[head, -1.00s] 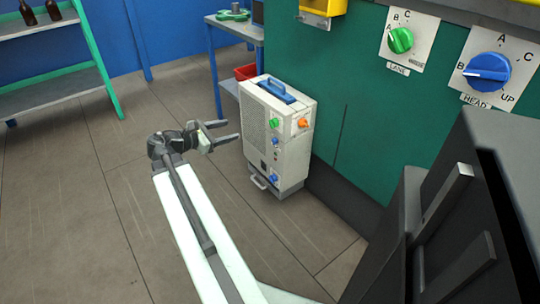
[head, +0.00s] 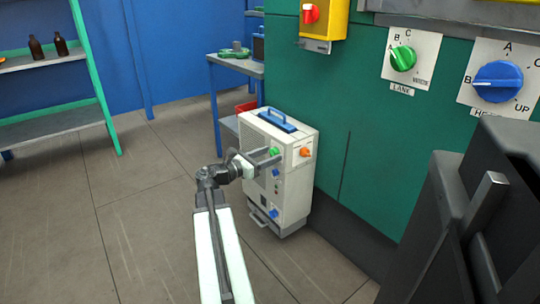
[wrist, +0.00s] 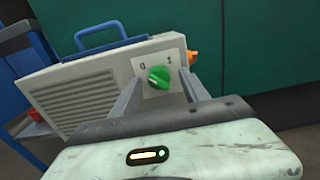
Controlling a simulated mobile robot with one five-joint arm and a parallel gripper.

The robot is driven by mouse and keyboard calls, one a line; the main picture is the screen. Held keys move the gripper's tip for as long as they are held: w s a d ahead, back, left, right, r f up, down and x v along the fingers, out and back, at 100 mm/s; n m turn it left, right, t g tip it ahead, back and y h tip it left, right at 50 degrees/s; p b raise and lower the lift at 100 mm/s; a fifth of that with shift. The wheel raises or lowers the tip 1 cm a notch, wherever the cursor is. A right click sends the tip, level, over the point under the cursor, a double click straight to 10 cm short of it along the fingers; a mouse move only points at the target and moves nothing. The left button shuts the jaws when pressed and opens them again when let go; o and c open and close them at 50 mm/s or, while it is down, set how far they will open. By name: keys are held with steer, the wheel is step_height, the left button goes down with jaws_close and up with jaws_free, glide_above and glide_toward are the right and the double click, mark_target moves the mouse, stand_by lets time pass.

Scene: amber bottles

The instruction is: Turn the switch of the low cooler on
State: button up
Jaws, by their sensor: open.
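The low cooler (head: 290,190) is a pale box with a blue handle on top, standing on the floor against the green wall. Its switch, a green knob (wrist: 158,78) on a white plate marked 0 and 1, shows in the wrist view; a pale mark is on the knob's left side. In the head view the green knob (head: 273,152) is partly hidden by my gripper. My gripper (head: 275,158) is open, its fingers pointing at the cooler's front. In the wrist view the fingers reach to either side of the knob; I cannot tell whether they touch it.
An orange knob (head: 304,152) sits right of the switch, and blue knobs (head: 274,213) lie lower on the cooler. A blue table (head: 238,68) stands behind. Large green (head: 403,58) and blue (head: 497,81) dials are on the wall. The floor to the left is open.

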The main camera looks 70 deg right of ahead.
steer(key=shift+s+d, duration=0.1)
steer(key=shift+d, duration=0.1)
jaws_close()
steer(key=shift+d, duration=0.25)
steer(key=shift+a+m, duration=0.35)
steer(key=shift+m, duration=0.05)
steer(key=m, duration=0.7)
steer(key=shift+s+m, duration=0.1)
steer(key=shift+m, duration=0.2)
steer(key=m, duration=0.5)
steer(key=shift+m, duration=2.2)
